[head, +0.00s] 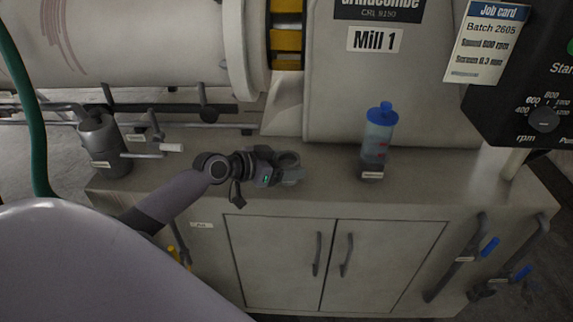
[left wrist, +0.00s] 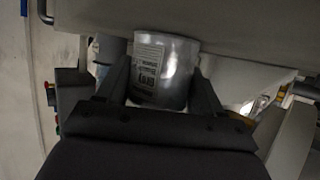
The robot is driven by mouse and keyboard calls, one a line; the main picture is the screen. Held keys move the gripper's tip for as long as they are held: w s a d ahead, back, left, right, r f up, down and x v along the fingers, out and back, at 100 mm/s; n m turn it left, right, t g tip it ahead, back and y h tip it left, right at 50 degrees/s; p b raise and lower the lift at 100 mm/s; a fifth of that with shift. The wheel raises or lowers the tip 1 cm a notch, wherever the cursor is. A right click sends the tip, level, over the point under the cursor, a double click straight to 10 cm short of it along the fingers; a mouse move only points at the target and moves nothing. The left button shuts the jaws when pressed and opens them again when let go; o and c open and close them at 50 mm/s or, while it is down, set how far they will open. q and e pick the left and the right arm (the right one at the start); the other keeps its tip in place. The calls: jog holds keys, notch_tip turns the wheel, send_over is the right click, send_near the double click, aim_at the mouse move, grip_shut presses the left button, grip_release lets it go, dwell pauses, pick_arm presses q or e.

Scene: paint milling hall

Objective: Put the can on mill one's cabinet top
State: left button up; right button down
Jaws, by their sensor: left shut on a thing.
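My left gripper (head: 281,174) is shut on a small grey metal can (head: 290,159), over the left-middle part of mill one's cabinet top (head: 325,192). In the left wrist view the can (left wrist: 166,62) sits between the two dark fingers of the gripper (left wrist: 160,84), and a white printed label faces the camera. The gripper hides part of the can in the head view. I cannot tell whether the can's base touches the cabinet top. The Mill 1 sign (head: 374,39) is on the housing behind. My right gripper is not in view.
A blue-capped bottle (head: 379,139) stands on the cabinet top to the right of the can. A grey jug-like vessel (head: 103,146) stands at the left end. The control box (head: 520,105) overhangs the right end. The top between the bottle and the right end looks clear.

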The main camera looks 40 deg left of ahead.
pick_arm(q)
jog(key=shift+f, duration=0.1)
jog(key=o, duration=1.2)
jog(key=shift+o, duration=0.2)
jog(key=shift+r, duration=0.2)
jog(key=shift+s+a, duration=0.15)
jog(key=shift+s, duration=0.15)
jog(key=v, duration=1.1)
jog(key=shift+s+r, duration=0.1)
jog(key=shift+s, duration=0.05)
